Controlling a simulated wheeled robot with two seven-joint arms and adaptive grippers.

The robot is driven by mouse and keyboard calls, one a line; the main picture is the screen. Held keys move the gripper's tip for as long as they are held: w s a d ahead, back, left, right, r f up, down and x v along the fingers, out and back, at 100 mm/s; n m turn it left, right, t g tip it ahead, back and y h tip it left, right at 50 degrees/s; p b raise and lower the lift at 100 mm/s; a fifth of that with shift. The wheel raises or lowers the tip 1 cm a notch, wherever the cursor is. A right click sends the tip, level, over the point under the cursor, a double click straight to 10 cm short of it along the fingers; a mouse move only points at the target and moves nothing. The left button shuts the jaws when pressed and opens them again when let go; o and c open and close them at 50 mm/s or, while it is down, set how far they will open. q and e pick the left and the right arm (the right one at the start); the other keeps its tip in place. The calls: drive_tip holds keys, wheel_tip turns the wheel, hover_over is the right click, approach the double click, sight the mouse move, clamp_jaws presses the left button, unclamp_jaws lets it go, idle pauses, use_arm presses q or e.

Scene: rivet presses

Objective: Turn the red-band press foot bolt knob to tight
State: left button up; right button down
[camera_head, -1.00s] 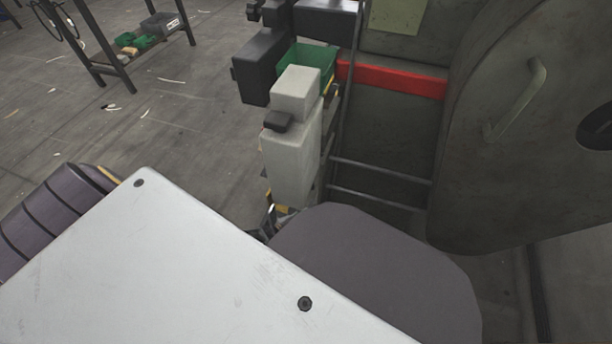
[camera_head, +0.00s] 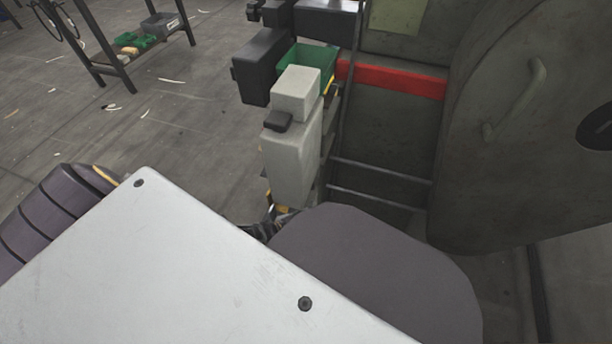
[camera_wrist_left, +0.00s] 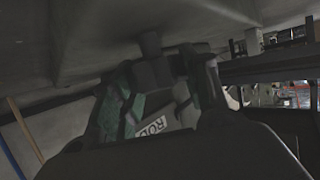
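The red-band press (camera_head: 395,185) stands at the right in the head view, with a red band (camera_head: 398,79) across its dark frame. In the dim left wrist view, a dark knob on a stem (camera_wrist_left: 151,48) hangs below a grey underside. My left gripper (camera_wrist_left: 160,72) comes up from below, its fingers closed in on both sides of the knob. The contact itself is dark and hard to make out. In the head view the left gripper is hidden; only a sliver of dark parts shows beside the light grey box. My right gripper is not in view.
A light grey box unit (camera_head: 290,150) and a green bin (camera_head: 309,64) stand along the press's left side. A dark table (camera_head: 116,68) with green items is at the upper left. The floor between is open apart from scattered scraps.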

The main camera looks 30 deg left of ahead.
use_arm(q)
drive_tip(key=o, duration=0.4)
drive_tip(key=shift+c, duration=0.2)
drive_tip(key=shift+s+a+r, duration=0.1)
drive_tip(key=shift+s+a, duration=0.1)
drive_tip(key=shift+s, duration=0.2)
drive_tip(key=shift+s+a, duration=0.1)
drive_tip(key=shift+s, duration=0.05)
drive_tip(key=v, duration=1)
drive_tip(key=shift+s+r, duration=0.3)
drive_tip(key=shift+r, duration=0.05)
idle(0.4)
idle(0.4)
